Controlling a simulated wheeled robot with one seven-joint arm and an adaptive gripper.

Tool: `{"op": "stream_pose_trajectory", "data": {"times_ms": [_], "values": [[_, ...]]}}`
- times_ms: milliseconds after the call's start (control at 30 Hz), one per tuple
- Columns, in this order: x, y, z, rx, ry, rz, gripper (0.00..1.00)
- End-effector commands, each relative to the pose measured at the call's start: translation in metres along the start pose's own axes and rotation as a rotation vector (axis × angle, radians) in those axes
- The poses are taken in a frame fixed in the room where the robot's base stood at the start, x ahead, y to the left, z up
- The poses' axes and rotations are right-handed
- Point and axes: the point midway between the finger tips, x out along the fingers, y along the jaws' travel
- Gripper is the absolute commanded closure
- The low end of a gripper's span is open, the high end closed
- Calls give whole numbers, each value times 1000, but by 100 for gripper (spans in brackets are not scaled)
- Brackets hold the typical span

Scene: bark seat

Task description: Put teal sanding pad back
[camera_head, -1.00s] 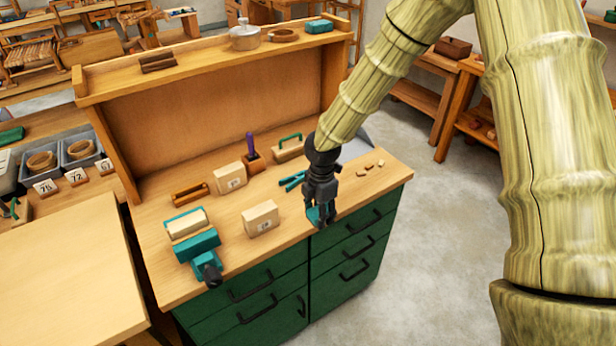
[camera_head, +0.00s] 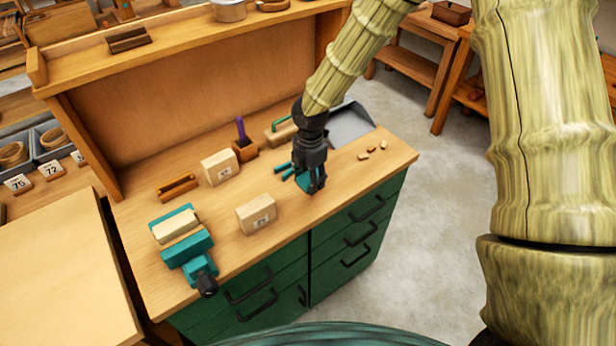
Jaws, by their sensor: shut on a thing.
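My gripper (camera_head: 312,188) points down over the front right part of the workbench and is shut on the teal sanding pad (camera_head: 304,182). The pad shows as a small teal patch between and beside the dark fingers; most of it is hidden. It is low over the bench top (camera_head: 330,205), and I cannot tell whether it touches. Teal sticks (camera_head: 284,168) lie just left of and behind the gripper.
A grey dustpan (camera_head: 350,124) and small wood bits (camera_head: 372,151) lie to the right.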

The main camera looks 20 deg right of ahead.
Motion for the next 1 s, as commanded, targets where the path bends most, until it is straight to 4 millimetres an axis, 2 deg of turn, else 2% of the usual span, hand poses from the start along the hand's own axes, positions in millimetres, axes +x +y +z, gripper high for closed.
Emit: {"op": "stream_pose_trajectory", "data": {"times_ms": [100, 500, 1000], "values": [[13, 0, 0, -1, 0, 0, 86], [39, 2, -1, -3, 0, 1, 86], [46, 2, -1, -3, 0, 0, 86]]}}
